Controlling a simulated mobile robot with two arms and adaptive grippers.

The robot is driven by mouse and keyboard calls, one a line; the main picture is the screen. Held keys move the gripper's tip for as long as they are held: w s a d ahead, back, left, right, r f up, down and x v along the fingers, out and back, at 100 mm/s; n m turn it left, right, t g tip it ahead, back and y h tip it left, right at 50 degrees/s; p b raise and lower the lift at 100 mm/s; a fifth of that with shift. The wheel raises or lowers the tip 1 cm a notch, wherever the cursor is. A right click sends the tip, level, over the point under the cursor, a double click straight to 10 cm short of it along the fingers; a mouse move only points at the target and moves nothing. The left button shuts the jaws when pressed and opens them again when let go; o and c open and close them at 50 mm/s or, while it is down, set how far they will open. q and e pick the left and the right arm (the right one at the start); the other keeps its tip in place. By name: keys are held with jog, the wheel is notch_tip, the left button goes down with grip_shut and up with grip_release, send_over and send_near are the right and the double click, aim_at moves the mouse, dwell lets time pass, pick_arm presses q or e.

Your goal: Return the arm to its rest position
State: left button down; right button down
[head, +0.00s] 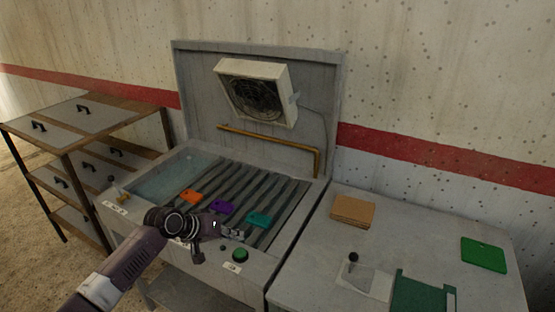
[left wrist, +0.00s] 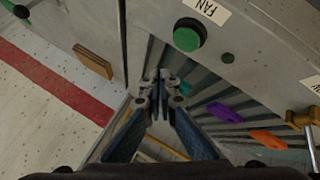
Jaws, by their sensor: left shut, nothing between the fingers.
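My left arm reaches in from the lower left in the head view. Its gripper (head: 232,232) is over the front edge of the grey station, close to the green button (head: 240,255). In the left wrist view the gripper (left wrist: 161,75) has its fingertips together with nothing between them. The green button also shows in that view (left wrist: 188,35), beside a label reading FAN. My right gripper is in neither view.
An orange tag (head: 191,196), a purple tag (head: 222,207) and a teal tag (head: 260,220) lie on the slatted rack (head: 240,185). A fan (head: 252,92) hangs behind. The right table holds a brown block (head: 353,210) and a green board (head: 483,254). Drawers (head: 85,125) stand left.

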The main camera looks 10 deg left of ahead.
pick_arm(q)
jog(key=s+d+f, duration=0.1)
jog(key=s, duration=0.1)
jog(key=s+d+f+m+g, duration=0.1)
jog(key=s+d+f, duration=0.1)
jog(key=s, duration=0.1)
jog(key=s+d+f+m, duration=0.1)
jog(key=s+d+f, duration=0.1)
jog(key=s, duration=0.1)
jog(key=shift+d+f, duration=0.2)
jog(key=shift+d, duration=0.05)
jog(key=s+d+f+m+g, duration=0.1)
jog(key=s+d+f+m, duration=0.2)
jog(key=s, duration=0.9)
jog(key=s+a+r+n+g+y, duration=0.1)
jog(key=s+a+y, duration=0.25)
jog(key=s, duration=0.65)
jog(key=s+a+r+n+g+y, duration=0.15)
jog(key=s+a, duration=0.35)
jog(key=s, duration=0.5)
notch_tip(320, 180, down, 31)
jog(key=s+b, duration=0.2)
jog(key=b, duration=0.2)
jog(key=s+a+f+m+g+b, duration=0.1)
jog(key=s+a+f+b, duration=0.2)
jog(key=s+f, duration=1.4)
notch_tip(320, 180, down, 2)
jog(key=shift+s+f+g+y, duration=0.2)
jog(key=shift+s+g+y, duration=0.1)
jog(key=shift+g, duration=0.05)
